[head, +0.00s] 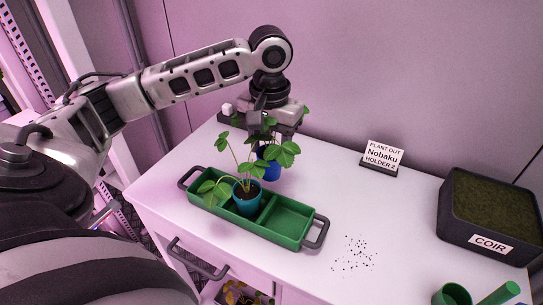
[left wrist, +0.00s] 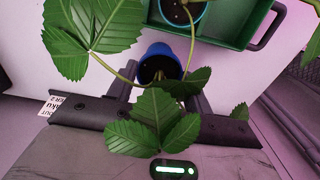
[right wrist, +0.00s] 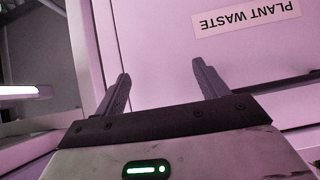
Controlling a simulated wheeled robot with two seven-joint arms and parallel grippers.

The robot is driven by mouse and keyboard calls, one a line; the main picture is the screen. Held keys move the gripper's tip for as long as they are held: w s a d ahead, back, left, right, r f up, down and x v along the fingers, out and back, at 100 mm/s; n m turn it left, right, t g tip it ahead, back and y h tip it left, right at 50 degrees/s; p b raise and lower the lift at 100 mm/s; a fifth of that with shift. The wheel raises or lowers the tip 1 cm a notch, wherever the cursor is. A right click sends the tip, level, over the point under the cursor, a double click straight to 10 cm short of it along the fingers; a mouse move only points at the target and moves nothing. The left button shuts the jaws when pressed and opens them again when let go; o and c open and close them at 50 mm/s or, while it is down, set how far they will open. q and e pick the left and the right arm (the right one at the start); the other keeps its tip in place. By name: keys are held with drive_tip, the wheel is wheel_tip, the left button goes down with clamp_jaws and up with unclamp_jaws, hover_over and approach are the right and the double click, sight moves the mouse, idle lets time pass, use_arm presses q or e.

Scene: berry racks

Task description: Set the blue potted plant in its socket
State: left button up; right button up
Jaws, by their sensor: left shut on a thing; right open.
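The blue potted plant (head: 270,166) hangs upright behind the green tray (head: 262,229), its leaves partly in front of my arm. My left gripper (head: 263,140) is shut on its pot; in the left wrist view the blue pot (left wrist: 158,56) sits between the fingers. The tray has a teal potted plant (head: 247,204) in its middle compartment. The right compartment (head: 289,219) is empty, and leaves cover much of the left one. My right gripper (right wrist: 161,72) is open and empty in the right wrist view, away from the plants.
A sign reading "Nobaku holder 2" (head: 383,155) stands at the table's back. A dark coir box (head: 488,215) is at the right, with a green cup (head: 453,295) in front. Dark crumbs (head: 353,254) lie on the white table. A "PLANT WASTE" label (right wrist: 246,17) shows near my right gripper.

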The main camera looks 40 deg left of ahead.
sight(272, 152)
use_arm(q)
drive_tip(key=shift+w+f, duration=0.15)
drive_tip(key=shift+f, duration=0.8)
drive_tip(key=shift+w+f, duration=0.15)
drive_tip(key=shift+f, duration=0.8)
drive_tip(key=shift+f, duration=0.15)
drive_tip(key=o, duration=1.2)
drive_tip(key=shift+o, duration=0.4)
